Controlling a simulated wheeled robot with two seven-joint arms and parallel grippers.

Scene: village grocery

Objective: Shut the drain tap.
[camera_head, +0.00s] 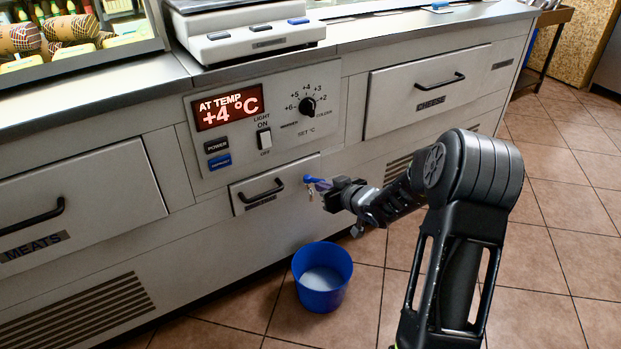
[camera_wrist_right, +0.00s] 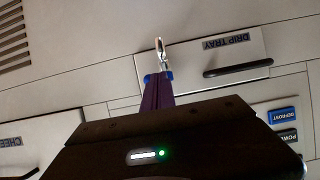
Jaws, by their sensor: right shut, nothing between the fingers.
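The drain tap (camera_head: 309,188) is a small metal spout with a blue handle at the right end of the drip tray drawer front. In the right wrist view the tap (camera_wrist_right: 161,50) appears upside down, spout upward in the picture. Blue parts of its handle (camera_wrist_right: 149,78) show on both sides of my fingertips, which hide its middle. My right gripper (camera_head: 321,184) is shut and empty, its tips at the handle; I cannot tell whether they touch it. Its purple fingers (camera_wrist_right: 157,94) show in the wrist view. The handle's exact angle is unclear. My left gripper is out of view.
A blue bucket (camera_head: 318,297) with pale contents stands on the tiled floor below the tap. The drip tray handle (camera_head: 262,190) is left of the tap. A control panel (camera_head: 285,145) is above it. Open floor lies to the right.

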